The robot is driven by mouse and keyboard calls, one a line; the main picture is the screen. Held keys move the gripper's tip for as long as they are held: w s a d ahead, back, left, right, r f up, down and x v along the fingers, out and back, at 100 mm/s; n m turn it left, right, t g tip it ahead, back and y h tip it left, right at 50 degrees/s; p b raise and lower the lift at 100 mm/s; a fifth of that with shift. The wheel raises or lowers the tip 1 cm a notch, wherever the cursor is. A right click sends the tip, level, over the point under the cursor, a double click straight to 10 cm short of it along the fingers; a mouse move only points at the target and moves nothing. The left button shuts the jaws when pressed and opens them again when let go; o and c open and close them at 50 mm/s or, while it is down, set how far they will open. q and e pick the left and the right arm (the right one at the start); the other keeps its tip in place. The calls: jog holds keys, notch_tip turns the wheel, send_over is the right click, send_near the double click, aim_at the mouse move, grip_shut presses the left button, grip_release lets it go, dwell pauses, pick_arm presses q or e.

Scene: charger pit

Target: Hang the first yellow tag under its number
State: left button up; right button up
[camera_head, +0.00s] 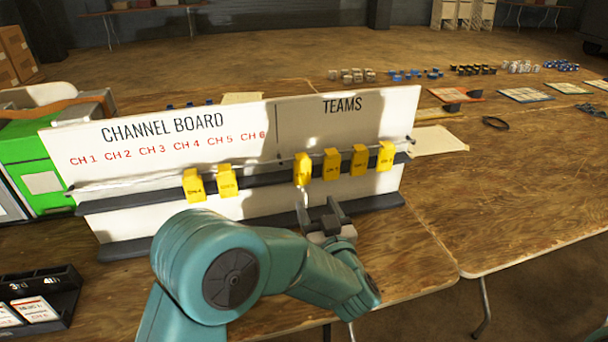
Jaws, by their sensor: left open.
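The white channel board (130,222) stands on the table, with red CH 1 to CH 6 labels on its left part and a darker TEAMS part on the right. Several yellow tags hang along its rail. One tag (193,186) hangs below CH 4 and another (227,180) below CH 5. On the TEAMS side, a tag (302,169) hangs leftmost, then three more, the rightmost tag (386,156) near the board's end. My left gripper (320,212) is open and empty in front of the board, just below and right of the leftmost TEAMS tag. My right gripper is out of view.
A green and grey case (38,160) stands left behind the board. A dark card holder (55,305) sits at the lower left. Small blue, black and white items and flat boards (525,94) lie on the tables behind.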

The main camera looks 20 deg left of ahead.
aim_at(303, 169)
pick_arm(q)
jog(key=p+x, duration=0.1)
jog(key=x, duration=1)
jog(key=shift+w+a+f, duration=0.1)
jog(key=shift+w+a, duration=0.1)
jog(key=shift+w, duration=0.2)
jog(key=shift+w+a, duration=0.3)
jog(key=shift+w, duration=0.15)
jog(key=shift+c, duration=0.3)
jog(key=c, duration=0.6)
jog(key=shift+r+p, duration=0.7)
jog(key=shift+r, duration=0.3)
jog(key=shift+c, duration=0.2)
jog(key=shift+d, duration=0.1)
